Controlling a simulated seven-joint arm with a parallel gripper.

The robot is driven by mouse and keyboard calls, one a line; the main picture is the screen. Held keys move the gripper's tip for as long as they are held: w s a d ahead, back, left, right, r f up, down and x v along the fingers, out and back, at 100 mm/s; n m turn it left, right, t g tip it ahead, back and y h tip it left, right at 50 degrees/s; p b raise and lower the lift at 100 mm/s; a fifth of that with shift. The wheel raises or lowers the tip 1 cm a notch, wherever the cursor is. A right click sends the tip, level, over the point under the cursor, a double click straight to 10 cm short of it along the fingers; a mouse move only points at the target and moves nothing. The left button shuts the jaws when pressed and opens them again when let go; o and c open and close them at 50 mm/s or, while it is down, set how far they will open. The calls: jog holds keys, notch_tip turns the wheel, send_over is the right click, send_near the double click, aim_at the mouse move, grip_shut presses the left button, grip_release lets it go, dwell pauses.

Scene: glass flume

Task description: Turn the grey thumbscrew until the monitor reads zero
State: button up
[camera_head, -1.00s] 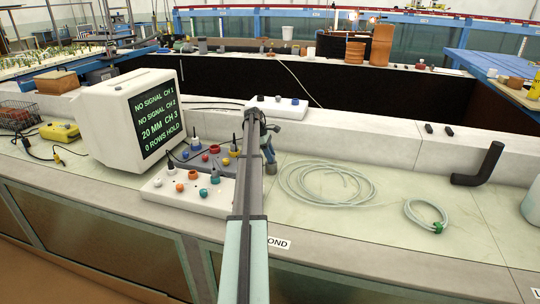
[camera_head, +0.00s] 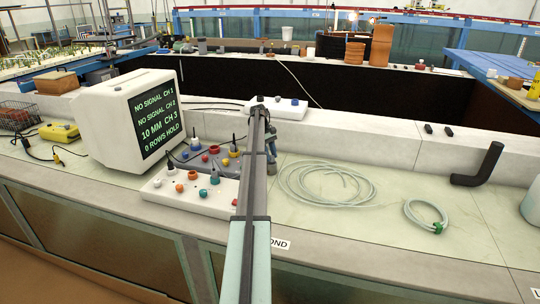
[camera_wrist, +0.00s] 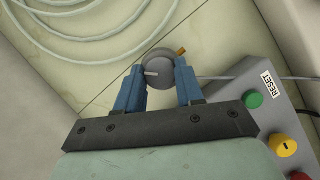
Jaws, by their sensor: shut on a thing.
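The monitor (camera_head: 135,118) is a white box on the left of the bench. Its dark screen (camera_head: 158,120) has green text: "NO SIGNAL CH 1", "NO SIGNAL CH 2", "10 MM CH 3", "0 ROWS HOLD". The grey thumbscrew (camera_wrist: 157,68) is a round knob with a white mark pointing left in the wrist view. A small brass-coloured piece shows at its upper right. My gripper (camera_wrist: 159,86) has its blue fingers shut on the thumbscrew from both sides. In the head view my gripper (camera_head: 270,158) is partly hidden by my arm, and the thumbscrew cannot be made out.
A grey box with a green button (camera_wrist: 254,100) labelled RESET and a yellow knob (camera_wrist: 284,146) stands close to the right of my gripper. A coiled pale hose (camera_head: 325,186) and a smaller coil (camera_head: 427,215) lie right of my arm. Bare bench surrounds them.

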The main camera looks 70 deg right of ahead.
jog(key=shift+w, duration=0.1)
dwell(0.3)
jog(key=o, duration=1)
jog(key=shift+o, duration=0.2)
jog(key=shift+r, duration=0.1)
jog(key=v, duration=1.3)
jog(key=shift+r, duration=0.25)
jog(key=shift+d, duration=0.15)
